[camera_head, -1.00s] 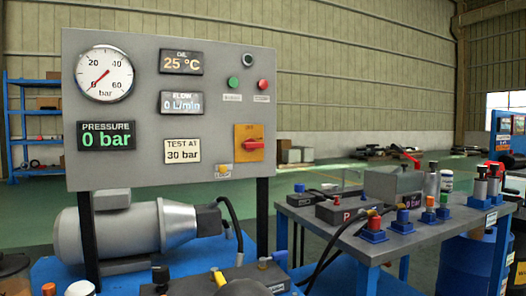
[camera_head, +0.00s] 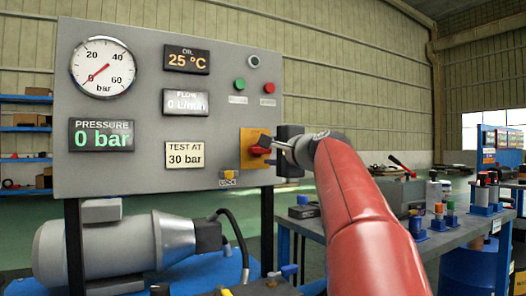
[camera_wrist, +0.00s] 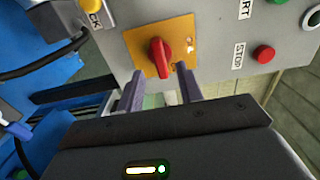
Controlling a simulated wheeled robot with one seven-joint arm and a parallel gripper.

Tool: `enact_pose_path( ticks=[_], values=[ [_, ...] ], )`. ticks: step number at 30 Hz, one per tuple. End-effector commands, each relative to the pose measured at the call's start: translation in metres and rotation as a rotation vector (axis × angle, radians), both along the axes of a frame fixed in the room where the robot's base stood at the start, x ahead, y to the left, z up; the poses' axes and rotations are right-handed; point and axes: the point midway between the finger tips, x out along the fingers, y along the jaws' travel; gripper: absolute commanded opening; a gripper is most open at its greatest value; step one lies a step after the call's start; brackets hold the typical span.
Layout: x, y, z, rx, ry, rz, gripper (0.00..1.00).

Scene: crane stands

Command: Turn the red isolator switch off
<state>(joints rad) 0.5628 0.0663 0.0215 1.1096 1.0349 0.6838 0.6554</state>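The red isolator switch (camera_head: 258,150) sits on an orange-yellow plate (camera_head: 247,159) at the lower right of the grey panel. In the head view a dark finger partly covers it. In the wrist view the switch (camera_wrist: 160,58) is a red knob with a raised handle running up and down the picture. My gripper (camera_head: 267,144) is at the panel's right edge, beside the switch. In the wrist view my gripper (camera_wrist: 160,73) is open, one finger to each side of the handle's lower end. I cannot tell whether the fingers touch it.
A green button (camera_head: 239,84) and a red stop button (camera_head: 268,88) are above the switch. A bench (camera_head: 445,236) with valves stands at right. A motor (camera_head: 110,245) is below the panel. The pressure display reads 0 bar.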

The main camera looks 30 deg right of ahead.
Motion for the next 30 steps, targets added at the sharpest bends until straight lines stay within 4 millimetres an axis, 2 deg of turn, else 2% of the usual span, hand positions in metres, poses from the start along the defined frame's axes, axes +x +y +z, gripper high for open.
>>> enact_pose_path(
  ticks=[3,9,19,27,30],
  values=[
    [0.021,0.001,0.001,0.001,0.001,0.003,0.36],
    [0.042,0.002,0.001,-0.001,0.002,0.002,0.36],
    [0.045,0.003,0.0,-0.002,0.001,0.001,0.36],
    [0.045,0.003,0.0,-0.002,0.001,0.001,0.01],
    [0.045,0.003,0.0,-0.002,0.002,0.001,0.0]
  ],
)
